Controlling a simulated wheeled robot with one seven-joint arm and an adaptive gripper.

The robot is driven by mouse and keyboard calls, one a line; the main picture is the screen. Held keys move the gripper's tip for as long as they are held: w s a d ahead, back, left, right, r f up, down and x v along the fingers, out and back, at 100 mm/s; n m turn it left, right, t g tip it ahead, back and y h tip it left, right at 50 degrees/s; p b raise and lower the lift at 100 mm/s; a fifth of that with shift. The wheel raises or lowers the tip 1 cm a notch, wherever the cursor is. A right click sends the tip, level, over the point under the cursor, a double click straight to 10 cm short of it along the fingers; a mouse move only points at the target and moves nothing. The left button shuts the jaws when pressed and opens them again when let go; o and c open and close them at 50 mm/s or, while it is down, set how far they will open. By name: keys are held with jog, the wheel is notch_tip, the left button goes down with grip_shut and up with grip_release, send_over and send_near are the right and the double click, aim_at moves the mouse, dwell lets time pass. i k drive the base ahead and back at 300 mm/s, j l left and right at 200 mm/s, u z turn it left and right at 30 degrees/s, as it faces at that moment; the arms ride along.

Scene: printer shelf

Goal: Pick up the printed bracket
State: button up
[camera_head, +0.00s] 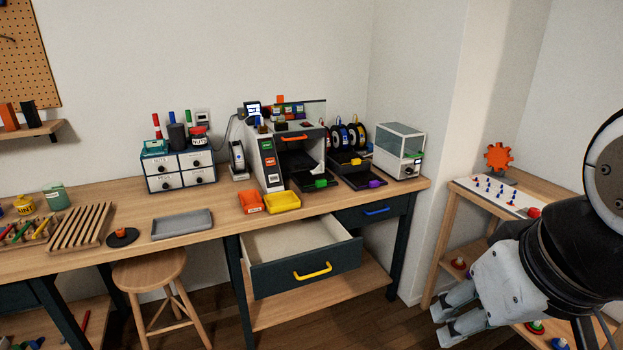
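I cannot pick out the printed bracket for sure in the head view. Small coloured parts sit in and in front of the printer (266,158), including a green one (321,183) and a purple one (375,184), but they are too small to identify. My gripper (442,326) is at the lower right, in front of the side table and well apart from the printer. Its two fingers point left with a gap between them, and nothing shows in it.
A drawer with a yellow handle (313,271) stands open below the workbench (200,202). A stool (149,271) stands in front. A grey tray (183,224), orange bin (250,202) and yellow bin (282,201) lie on the bench.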

aim_at(321, 169)
jog(key=i, duration=0.5)
jog(key=i+l+u, duration=0.15)
jog(key=i, duration=0.35)
jog(key=i+l, duration=0.1)
jog(key=i, duration=0.4)
jog(key=i+l+u, duration=0.1)
jog(key=i, duration=0.4)
